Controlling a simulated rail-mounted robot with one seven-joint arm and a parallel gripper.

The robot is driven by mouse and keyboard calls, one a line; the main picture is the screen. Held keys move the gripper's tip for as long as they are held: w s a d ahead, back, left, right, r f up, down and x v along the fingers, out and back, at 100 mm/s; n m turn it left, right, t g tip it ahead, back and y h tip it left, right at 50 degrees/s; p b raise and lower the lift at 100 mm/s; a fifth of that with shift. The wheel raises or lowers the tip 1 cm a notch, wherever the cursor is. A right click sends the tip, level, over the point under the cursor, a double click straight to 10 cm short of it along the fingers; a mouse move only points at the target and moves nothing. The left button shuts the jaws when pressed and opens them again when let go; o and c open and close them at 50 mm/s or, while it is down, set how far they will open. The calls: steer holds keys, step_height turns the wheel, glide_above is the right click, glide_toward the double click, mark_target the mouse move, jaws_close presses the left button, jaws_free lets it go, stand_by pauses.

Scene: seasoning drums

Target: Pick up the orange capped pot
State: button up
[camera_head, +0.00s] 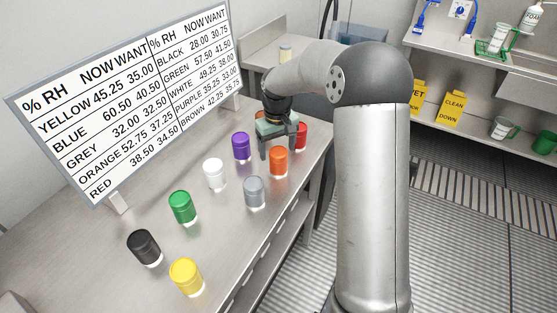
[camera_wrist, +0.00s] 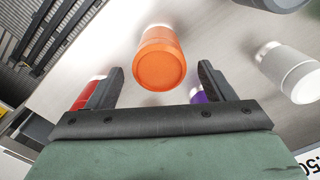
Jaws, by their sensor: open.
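The orange capped pot (camera_head: 279,161) stands upright on the steel table, between the grey pot and the red pot. In the wrist view its orange cap (camera_wrist: 159,66) lies ahead of my gripper, centred between the fingers and a little beyond their tips. My gripper (camera_head: 278,150) hangs over the table just behind and beside the orange pot. In the wrist view my gripper (camera_wrist: 161,75) is open, with nothing between its two dark fingers. I cannot tell the exact gap between the fingertips and the pot.
A red pot (camera_head: 301,136) and a purple pot (camera_head: 241,146) stand close to my gripper. Grey (camera_head: 254,192), white (camera_head: 214,174), green (camera_head: 182,207), black (camera_head: 144,247) and yellow (camera_head: 186,276) pots stand nearer. A humidity board (camera_head: 130,95) runs along the table's back.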

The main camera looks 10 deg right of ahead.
steer(key=f, duration=0.2)
steer(key=f+p, duration=0.1)
steer(key=f, duration=0.1)
steer(key=shift+s+f, duration=0.1)
steer(key=shift+s, duration=0.2)
steer(key=shift+f, duration=0.55)
steer(key=c, duration=1.2)
